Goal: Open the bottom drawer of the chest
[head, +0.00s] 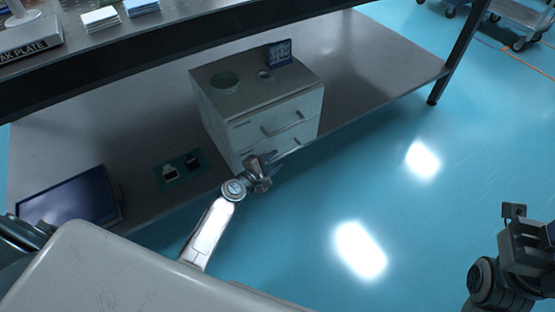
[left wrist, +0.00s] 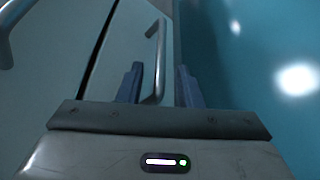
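The white chest (head: 222,118) stands on the lower shelf with its drawer fronts toward the floor side. Its upper drawer handle (head: 283,124) is a bar. The lower drawer front is partly hidden behind my left gripper (head: 270,164). In the left wrist view the bar handle of the bottom drawer (left wrist: 160,52) reaches between the two fingers of my left gripper (left wrist: 159,84). The fingers are apart, with a gap visible on the right side of the bar. The drawers look shut. My right gripper (head: 520,228) is at the right edge, far from the chest.
A dark screen (head: 66,197) and a small green board (head: 180,170) lie on the shelf (head: 110,130) left of the chest. A round dish and a patterned block (head: 278,54) are on the chest top. The blue floor (head: 400,210) in front is clear.

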